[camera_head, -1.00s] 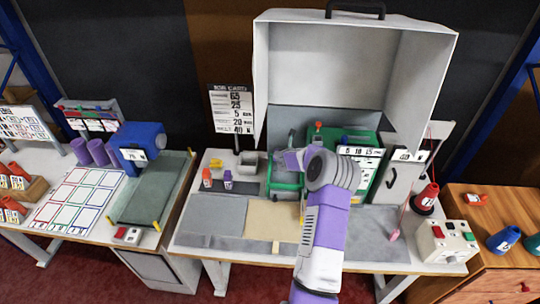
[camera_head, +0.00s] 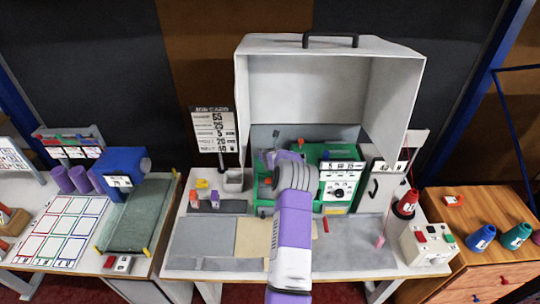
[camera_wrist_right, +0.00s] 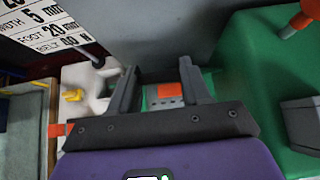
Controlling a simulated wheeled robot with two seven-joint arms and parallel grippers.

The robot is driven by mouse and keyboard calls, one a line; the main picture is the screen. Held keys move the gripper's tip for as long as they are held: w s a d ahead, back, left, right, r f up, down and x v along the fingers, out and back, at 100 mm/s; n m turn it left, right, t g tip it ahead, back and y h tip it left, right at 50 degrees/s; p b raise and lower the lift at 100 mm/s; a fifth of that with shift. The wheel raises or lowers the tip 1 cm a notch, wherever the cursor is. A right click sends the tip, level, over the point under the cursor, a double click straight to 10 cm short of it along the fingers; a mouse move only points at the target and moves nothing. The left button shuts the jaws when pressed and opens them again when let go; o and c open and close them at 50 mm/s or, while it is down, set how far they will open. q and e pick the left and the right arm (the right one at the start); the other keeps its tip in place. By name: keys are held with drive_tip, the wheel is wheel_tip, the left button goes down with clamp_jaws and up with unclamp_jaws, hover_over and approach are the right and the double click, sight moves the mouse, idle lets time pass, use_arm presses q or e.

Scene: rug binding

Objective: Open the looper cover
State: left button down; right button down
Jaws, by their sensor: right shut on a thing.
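The green sewing machine (camera_head: 345,165) stands under a raised light-grey hood on the middle bench. My right arm reaches up to its left end in the head view, where my right gripper (camera_head: 268,160) is small and partly hidden by the arm. In the right wrist view my right gripper (camera_wrist_right: 155,92) has its dark fingers around a grey piece with an orange tab (camera_wrist_right: 169,90), seemingly part of the looper cover. The fingers stay apart with this piece between them. The cover's outline and how far it stands open are unclear. My left gripper is not in view.
The hood (camera_head: 300,90) rises behind and over the machine. A job card (camera_head: 213,130) stands left of it. A red cone (camera_head: 406,204) and a control box (camera_head: 428,243) are at right. The front mats are mostly clear.

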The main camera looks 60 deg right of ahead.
drive_tip(key=shift+d+r, duration=0.1)
drive_tip(key=shift+r, duration=0.15)
drive_tip(key=c, duration=0.9)
unclamp_jaws()
drive_tip(key=o, duration=0.4)
drive_tip(key=shift+f, duration=0.1)
drive_tip(key=shift+f, duration=0.1)
drive_tip(key=b+v, duration=0.3)
drive_tip(key=v, duration=0.4)
drive_tip(key=shift+a+r, duration=0.2)
drive_tip(key=shift+a, duration=0.05)
